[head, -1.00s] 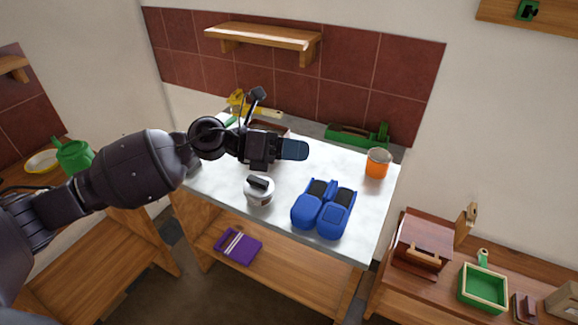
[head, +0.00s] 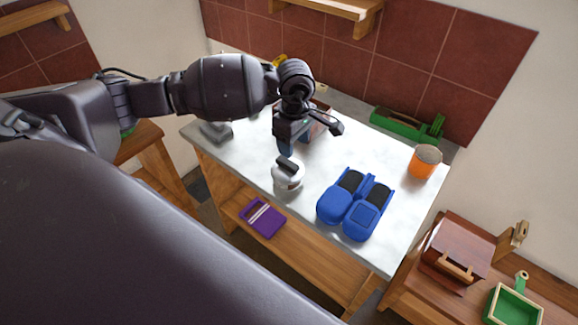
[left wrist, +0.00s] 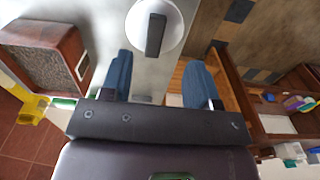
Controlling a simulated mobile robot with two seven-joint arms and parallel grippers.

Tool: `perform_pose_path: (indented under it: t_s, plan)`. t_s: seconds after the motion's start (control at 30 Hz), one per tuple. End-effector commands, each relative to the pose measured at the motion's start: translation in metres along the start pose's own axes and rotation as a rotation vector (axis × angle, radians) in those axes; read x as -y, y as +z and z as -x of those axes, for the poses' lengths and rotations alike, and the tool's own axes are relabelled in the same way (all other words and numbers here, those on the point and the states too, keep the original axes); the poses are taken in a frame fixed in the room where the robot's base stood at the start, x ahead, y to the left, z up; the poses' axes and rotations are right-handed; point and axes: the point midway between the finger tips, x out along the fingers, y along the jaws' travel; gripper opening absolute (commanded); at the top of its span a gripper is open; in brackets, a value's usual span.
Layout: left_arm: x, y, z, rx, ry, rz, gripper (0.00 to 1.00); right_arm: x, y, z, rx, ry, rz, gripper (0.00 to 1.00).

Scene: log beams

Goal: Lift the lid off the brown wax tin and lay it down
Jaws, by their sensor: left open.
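A round whitish tin (head: 288,177) stands on the pale worktop, with a dark bar handle (head: 288,163) across its lid. I see no tin that is clearly brown. The lid (left wrist: 172,40) also shows at the top of the left wrist view, its dark handle lying beyond the gap between my fingertips. My left gripper (head: 294,148) is open and empty, pointing down just behind the tin, apart from the handle. Its two blue fingers (left wrist: 158,62) show spread in the left wrist view. My right gripper is not in view.
Blue mitt-like items (head: 356,205) lie right of the tin. An orange canister (head: 425,163) stands further right, and a green toolbox (head: 407,124) at the back. A brown box (left wrist: 45,55) stands beside my gripper. Bare worktop (head: 245,158) lies left of the tin.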

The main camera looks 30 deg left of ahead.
Motion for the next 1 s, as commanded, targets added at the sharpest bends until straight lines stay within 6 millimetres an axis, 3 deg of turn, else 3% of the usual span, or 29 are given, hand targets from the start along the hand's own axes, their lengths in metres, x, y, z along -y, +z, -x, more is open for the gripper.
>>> perform_pose_path:
  t_s: [0.2, 0.47, 0.7, 1.0]
  plan:
    - [0.001, 0.001, -0.033, 0.004, -0.004, 0.003, 0.55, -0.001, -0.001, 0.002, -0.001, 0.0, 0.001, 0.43]
    - [-0.001, 0.0, -0.054, 0.004, -0.001, 0.004, 0.55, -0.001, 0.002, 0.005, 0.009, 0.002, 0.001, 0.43]
    - [-0.003, -0.002, -0.086, 0.004, -0.002, 0.004, 0.55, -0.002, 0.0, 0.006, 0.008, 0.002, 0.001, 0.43]
    - [-0.004, -0.003, -0.097, 0.003, 0.0, 0.002, 0.55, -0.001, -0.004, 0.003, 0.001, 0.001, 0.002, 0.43]
